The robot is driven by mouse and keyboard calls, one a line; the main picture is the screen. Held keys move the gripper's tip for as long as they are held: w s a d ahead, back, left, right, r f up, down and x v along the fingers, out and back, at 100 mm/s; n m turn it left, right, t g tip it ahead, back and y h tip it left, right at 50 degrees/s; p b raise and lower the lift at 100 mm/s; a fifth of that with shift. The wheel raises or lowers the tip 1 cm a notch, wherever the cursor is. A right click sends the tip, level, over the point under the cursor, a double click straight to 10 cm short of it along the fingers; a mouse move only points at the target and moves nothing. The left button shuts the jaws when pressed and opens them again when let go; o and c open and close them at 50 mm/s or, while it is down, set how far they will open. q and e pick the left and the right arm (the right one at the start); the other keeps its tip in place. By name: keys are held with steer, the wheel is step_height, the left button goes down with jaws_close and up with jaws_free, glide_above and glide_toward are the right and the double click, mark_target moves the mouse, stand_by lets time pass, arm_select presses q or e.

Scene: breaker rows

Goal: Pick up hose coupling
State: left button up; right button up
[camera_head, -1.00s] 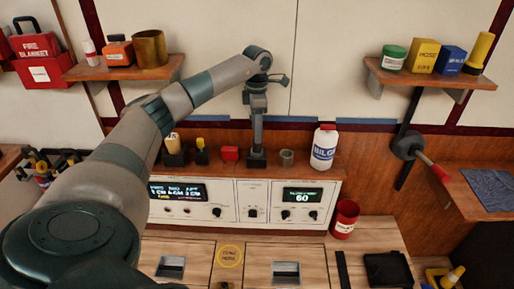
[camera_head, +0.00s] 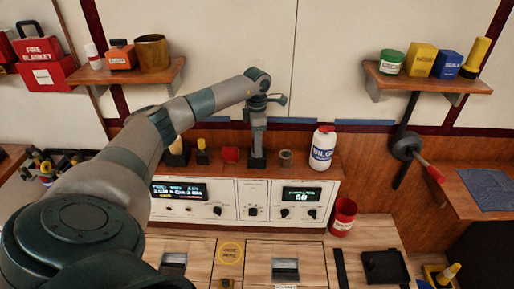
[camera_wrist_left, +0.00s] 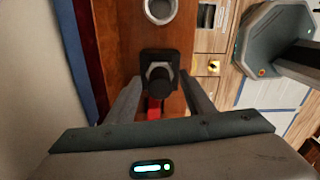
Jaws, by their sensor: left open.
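My left gripper (camera_head: 257,138) points down over the wooden ledge, open and empty. In the left wrist view its two fingers (camera_wrist_left: 160,92) reach down on either side of a dark block. A grey, roughly hexagonal piece (camera_wrist_left: 160,72) shows at that block and seems to be the hose coupling, though I cannot tell for certain. In the head view the dark block (camera_head: 257,162) stands directly below the gripper, which hides most of what is on it. Whether the fingers touch the piece is unclear. My right gripper is not in view.
A grey ring-like cylinder (camera_head: 286,157) stands right of the dark block, and a red item (camera_head: 231,154) left of it. A white bottle (camera_head: 322,149) stands farther right. Two small dark holders with yellow pieces stand at left. A control panel (camera_head: 236,200) lies below the ledge.

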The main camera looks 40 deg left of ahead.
arm_select(q)
steer(key=shift+f, duration=0.3)
jaws_close()
steer(key=shift+r, duration=0.1)
